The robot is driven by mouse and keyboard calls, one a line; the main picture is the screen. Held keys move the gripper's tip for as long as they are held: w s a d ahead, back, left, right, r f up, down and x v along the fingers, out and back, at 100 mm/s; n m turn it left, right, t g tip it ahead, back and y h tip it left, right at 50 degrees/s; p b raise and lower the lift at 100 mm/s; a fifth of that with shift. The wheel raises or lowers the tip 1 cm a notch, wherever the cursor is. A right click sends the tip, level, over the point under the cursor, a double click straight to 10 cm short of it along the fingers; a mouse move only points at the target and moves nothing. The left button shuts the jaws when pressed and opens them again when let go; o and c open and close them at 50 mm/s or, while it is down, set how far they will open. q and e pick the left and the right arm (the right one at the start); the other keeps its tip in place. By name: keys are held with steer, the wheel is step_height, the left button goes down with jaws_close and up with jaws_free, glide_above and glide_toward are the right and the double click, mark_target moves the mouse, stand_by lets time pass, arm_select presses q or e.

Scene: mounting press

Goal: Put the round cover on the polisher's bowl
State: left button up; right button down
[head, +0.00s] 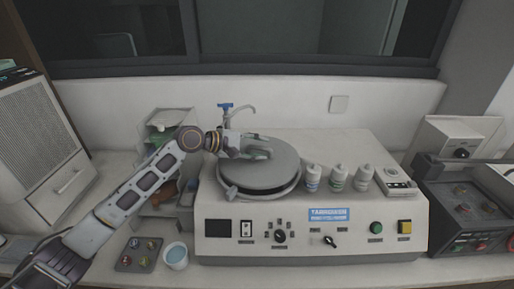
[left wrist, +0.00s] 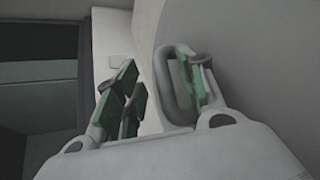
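The round cover (head: 279,172) is a grey disc lying over the polisher's bowl (head: 262,195). It looks roughly level and centred; I cannot tell whether any gap is left at the rim. My left gripper (head: 259,149) is just above the cover's top, towards its back. In the left wrist view the fingers with green pads stand apart, so the left gripper (left wrist: 163,90) is open. The cover's looped handle (left wrist: 162,72) is at the right finger, which overlaps the loop; the cover's grey surface (left wrist: 265,60) fills the right side. My right gripper is not in view.
A blue-handled tap (head: 226,107) stands behind the bowl. Several white bottles (head: 338,179) stand right of it on the polisher (head: 215,213). A cup (head: 176,256) and a small tray (head: 126,263) are at the front left. A dark machine (head: 465,205) is at the right.

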arm_select(q)
steer(key=shift+a+f, duration=0.1)
steer(key=shift+v, duration=5.95)
